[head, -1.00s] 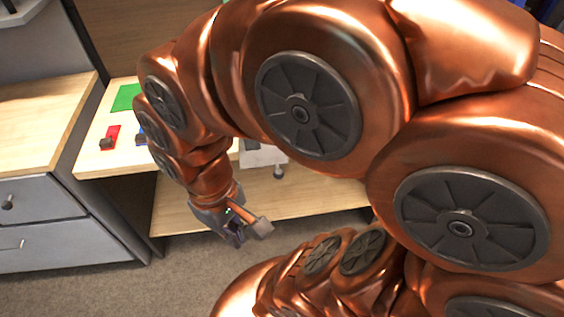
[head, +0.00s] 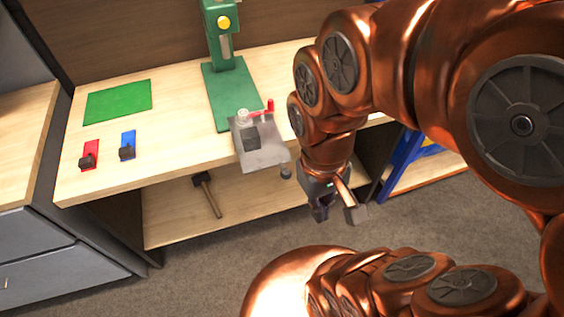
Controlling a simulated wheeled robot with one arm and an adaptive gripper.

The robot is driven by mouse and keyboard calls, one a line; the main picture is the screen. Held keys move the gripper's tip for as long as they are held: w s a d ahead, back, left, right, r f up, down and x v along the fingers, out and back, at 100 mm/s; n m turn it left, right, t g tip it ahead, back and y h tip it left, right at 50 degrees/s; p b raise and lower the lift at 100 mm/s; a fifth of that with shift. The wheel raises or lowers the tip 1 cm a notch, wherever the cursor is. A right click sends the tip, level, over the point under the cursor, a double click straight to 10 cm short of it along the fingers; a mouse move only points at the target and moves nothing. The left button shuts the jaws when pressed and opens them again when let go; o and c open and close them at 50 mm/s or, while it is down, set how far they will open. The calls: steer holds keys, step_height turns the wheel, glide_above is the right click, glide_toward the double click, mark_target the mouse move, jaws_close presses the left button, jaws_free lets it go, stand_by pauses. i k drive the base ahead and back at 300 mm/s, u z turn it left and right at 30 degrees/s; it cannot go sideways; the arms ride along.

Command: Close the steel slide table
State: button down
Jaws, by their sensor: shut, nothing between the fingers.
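The steel slide table (head: 266,160) sits at the front edge of the wooden workbench in the head view. It is a grey metal plate with a dark block and a red-handled crank on it, and a round knob (head: 286,170) at its front right corner. Its far right part is close to my arm in the picture. My gripper (head: 337,216) is shut and empty. It points down, in front of the bench edge and to the right of the knob, apart from it.
A green press (head: 229,85) stands behind the slide table. A green mat (head: 118,102), a red clamp (head: 90,155) and a blue clamp (head: 128,146) lie to the left. A hammer (head: 208,195) rests on the lower shelf. Grey drawers (head: 50,260) stand at the left.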

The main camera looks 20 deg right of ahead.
mark_target(259, 146)
steer(key=k, duration=0.5)
steer(key=u, duration=2)
steer(key=i, duration=1.45)
steer(key=z, duration=2.15)
